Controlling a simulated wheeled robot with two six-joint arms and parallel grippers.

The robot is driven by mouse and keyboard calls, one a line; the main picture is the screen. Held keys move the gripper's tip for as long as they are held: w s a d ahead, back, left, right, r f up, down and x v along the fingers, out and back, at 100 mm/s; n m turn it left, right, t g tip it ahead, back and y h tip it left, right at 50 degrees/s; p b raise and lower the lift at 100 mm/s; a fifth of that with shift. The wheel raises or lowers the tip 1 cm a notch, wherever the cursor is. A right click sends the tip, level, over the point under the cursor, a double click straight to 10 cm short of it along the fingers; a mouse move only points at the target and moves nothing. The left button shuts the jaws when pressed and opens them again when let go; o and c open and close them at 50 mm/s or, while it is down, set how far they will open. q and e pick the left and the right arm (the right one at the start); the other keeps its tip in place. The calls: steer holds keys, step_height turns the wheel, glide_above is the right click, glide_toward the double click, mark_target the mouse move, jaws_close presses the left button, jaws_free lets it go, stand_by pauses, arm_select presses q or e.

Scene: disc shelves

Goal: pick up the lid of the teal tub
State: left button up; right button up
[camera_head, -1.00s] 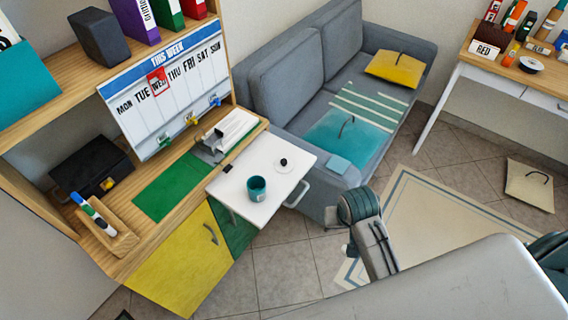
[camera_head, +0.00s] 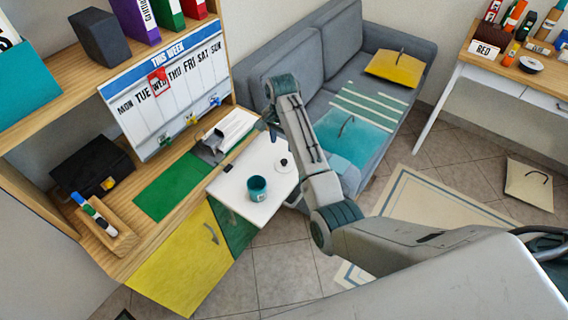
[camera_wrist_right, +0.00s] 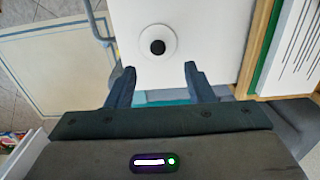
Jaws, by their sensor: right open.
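The teal tub (camera_head: 257,188) stands upright and open on the white pull-out board (camera_head: 230,190). Its lid (camera_head: 283,163), a pale disc with a dark round knob, lies flat on the board behind and right of the tub, apart from it. My right gripper (camera_head: 270,122) is above the far side of the board, partly hidden by its own arm. In the right wrist view the gripper (camera_wrist_right: 160,70) is open and empty, and the lid (camera_wrist_right: 158,32) lies beyond the fingertips, roughly centred between them. The tub is not seen there. My left gripper is not in view.
A green mat (camera_head: 172,184) and a grey holder with white sleeves (camera_head: 220,132) lie on the wooden desk, left of the board. A grey sofa (camera_head: 372,60) with cushions stands close behind. A weekly board (camera_head: 170,85) is on the left.

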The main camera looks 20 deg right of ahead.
mark_target(284, 161)
step_height(284, 161, down, 4)
steer(key=shift+r, duration=0.25)
steer(key=shift+d+f+p, duration=0.15)
steer(key=shift+f+p, duration=0.4)
steer(key=shift+p, duration=0.1)
step_height(284, 161, down, 4)
steer(key=shift+d+f+p, duration=0.15)
steer(key=shift+f+p, duration=0.05)
steer(key=shift+p, duration=0.35)
jaws_close()
